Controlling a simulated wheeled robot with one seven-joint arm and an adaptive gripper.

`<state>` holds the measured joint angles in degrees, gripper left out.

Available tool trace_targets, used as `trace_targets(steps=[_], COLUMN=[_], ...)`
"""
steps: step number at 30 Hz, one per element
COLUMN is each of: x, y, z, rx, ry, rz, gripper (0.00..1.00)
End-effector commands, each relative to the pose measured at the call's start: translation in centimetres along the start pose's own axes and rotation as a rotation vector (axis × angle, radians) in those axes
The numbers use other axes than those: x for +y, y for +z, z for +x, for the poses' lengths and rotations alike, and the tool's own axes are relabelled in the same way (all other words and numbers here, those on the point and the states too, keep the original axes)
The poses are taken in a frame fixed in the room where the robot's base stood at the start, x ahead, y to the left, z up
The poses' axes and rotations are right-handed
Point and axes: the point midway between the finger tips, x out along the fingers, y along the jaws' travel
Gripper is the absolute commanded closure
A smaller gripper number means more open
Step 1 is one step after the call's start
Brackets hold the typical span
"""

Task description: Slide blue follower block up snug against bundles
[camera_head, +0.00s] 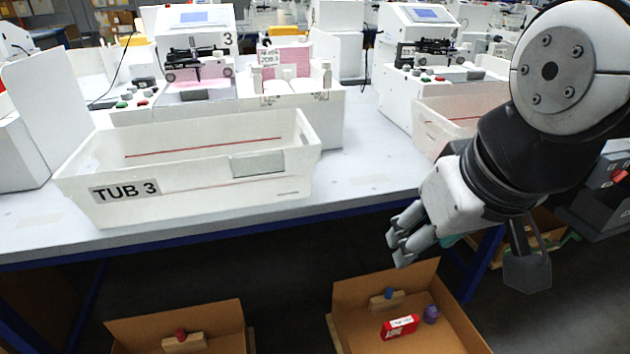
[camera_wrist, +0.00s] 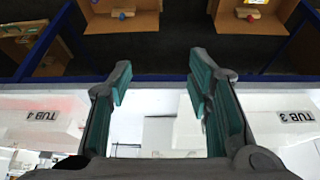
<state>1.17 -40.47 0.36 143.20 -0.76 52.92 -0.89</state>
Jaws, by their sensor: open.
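A wooden block with a blue knob (camera_head: 387,299) sits inside the right cardboard box (camera_head: 345,300) below the table edge; I take it as the blue follower block. The wrist view also shows the blue-knobbed block (camera_wrist: 123,14) at its top left. A red packet with a white label (camera_head: 400,326) lies in front of it in that box, apart from it; I cannot tell whether this is one of the bundles. My gripper (camera_head: 402,241) is open and empty, above the box by the table's front edge; it also shows in the wrist view (camera_wrist: 160,84).
A purple object (camera_head: 431,314) stands beside the packet. A second cardboard box (camera_head: 228,318) at left holds a red-knobbed wooden block (camera_head: 183,341). The white TUB 3 (camera_head: 205,200) stands on the table, with plotter machines behind. The blue table rail (camera_head: 300,218) runs along the front.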

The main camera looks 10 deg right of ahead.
Motion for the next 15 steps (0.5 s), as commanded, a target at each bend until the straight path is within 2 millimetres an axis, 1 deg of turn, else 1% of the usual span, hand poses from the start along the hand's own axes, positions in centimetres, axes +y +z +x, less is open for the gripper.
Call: trace_targets(steps=[1, 7, 11, 14, 15], x=[0.1, 0.5, 1.0, 1.7, 2.1], y=[0.0, -0.7, -1.5, -2.6, -3.3], z=[2.2, 7.2, 10.8, 13.9, 15.4], rx=[0.001, 0.008, 0.006, 0.0, -0.005], ry=[0.004, 0.025, 0.045, 0.065, 0.075], rz=[-0.001, -0.015, -0.029, -0.047, -0.057], gripper=[0.54, 0.54, 0.54, 0.54, 0.54])
